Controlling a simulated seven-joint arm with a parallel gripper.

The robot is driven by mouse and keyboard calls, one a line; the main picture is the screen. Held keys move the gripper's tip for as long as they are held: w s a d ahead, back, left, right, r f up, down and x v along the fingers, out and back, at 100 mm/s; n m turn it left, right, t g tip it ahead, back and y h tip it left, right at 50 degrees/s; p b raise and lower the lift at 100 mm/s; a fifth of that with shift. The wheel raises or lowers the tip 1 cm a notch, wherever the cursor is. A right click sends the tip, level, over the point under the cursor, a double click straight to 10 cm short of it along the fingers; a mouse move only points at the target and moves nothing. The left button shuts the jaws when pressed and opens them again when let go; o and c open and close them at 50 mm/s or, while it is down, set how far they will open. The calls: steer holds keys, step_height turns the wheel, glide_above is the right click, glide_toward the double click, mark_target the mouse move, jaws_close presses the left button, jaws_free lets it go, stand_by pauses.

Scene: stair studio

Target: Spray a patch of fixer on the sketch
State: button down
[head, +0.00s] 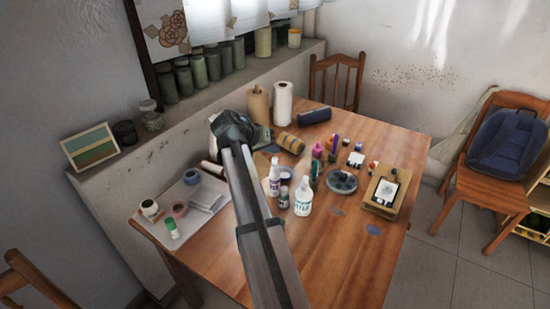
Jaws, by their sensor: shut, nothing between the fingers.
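The sketch (384,192), a dark drawing on white paper, lies on a wooden board (400,207) at the right side of the table. Two white bottles stand upright near the middle: a larger one (303,198) with blue-green lettering and a smaller one (274,178) with a purple label. I cannot read either label well enough to tell which is the fixer. My gripper (236,130) is at the far end of my arm, over the table's back left part, apart from the bottles and sketch. It is shut and empty; its fingers are hard to make out.
The wooden table (345,265) is clear at its front right. A round palette (341,182) and small paint bottles stand between bottles and sketch. Paper rolls (282,103) stand at the back. Tape rolls and papers (205,196) lie left. A chair (337,80) stands behind.

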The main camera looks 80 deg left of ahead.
steer(key=shift+f, duration=0.15)
stand_by(0.5)
steer(key=shift+f, duration=0.3)
steer(key=shift+f, duration=0.5)
stand_by(0.9)
steer(key=shift+r, duration=0.95)
steer(key=shift+r, duration=0.1)
steer(key=shift+r, duration=2.9)
